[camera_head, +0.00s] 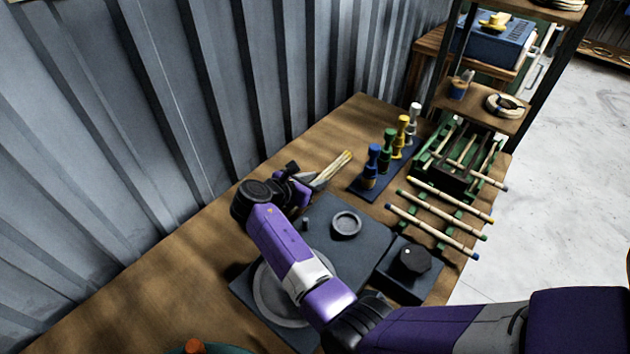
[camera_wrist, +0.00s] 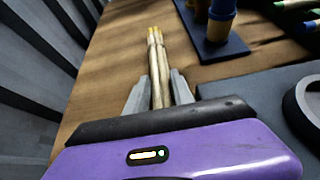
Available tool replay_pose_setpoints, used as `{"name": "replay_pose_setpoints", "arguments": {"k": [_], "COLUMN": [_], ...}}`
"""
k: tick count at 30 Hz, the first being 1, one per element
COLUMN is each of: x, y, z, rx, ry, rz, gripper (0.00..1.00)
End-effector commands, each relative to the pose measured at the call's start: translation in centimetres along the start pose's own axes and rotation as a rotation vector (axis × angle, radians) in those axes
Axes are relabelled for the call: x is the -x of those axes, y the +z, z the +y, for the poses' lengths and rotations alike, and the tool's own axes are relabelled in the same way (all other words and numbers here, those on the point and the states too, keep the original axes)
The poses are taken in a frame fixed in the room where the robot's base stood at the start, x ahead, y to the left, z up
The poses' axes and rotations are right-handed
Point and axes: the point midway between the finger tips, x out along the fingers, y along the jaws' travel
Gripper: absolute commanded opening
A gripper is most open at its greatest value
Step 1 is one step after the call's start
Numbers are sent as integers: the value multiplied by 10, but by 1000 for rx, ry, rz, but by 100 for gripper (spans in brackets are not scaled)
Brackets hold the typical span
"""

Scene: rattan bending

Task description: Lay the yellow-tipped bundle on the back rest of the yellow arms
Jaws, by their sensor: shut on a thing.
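The yellow-tipped bundle (camera_head: 336,168) is a few pale sticks with yellow ends, held over the wooden table near the wall. In the wrist view the bundle (camera_wrist: 158,64) points away from me between the two grey fingers. My gripper (camera_head: 316,182) is shut on the bundle; it also shows in the wrist view (camera_wrist: 160,88). A yellow post (camera_head: 402,137) stands in a row with blue, green and white posts on a dark base, right of the bundle. I cannot tell for certain which part is the back rest of the yellow arms.
A green rack (camera_head: 424,158) stands at the right edge, with several colour-tipped sticks (camera_head: 434,232) lying across green supports. A dark plate with a ring (camera_head: 346,224) and a black knob box (camera_head: 410,262) are nearer. Shelves (camera_head: 478,118) stand behind. Bare table lies behind the bundle.

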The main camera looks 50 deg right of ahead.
Motion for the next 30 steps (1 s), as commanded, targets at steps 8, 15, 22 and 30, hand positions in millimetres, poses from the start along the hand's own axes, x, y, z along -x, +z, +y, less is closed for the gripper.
{"name": "replay_pose_setpoints", "arguments": {"k": [8, 15, 22, 30], "x": [0, -1, -1, 22], "y": [0, -2, -2, 1], "z": [0, 0, 0, 1], "rx": [0, 0, 0, 1], "ry": [0, 0, 0, 4], "rz": [-1, 0, -1, -2], "gripper": [0, 50, 50, 50]}}
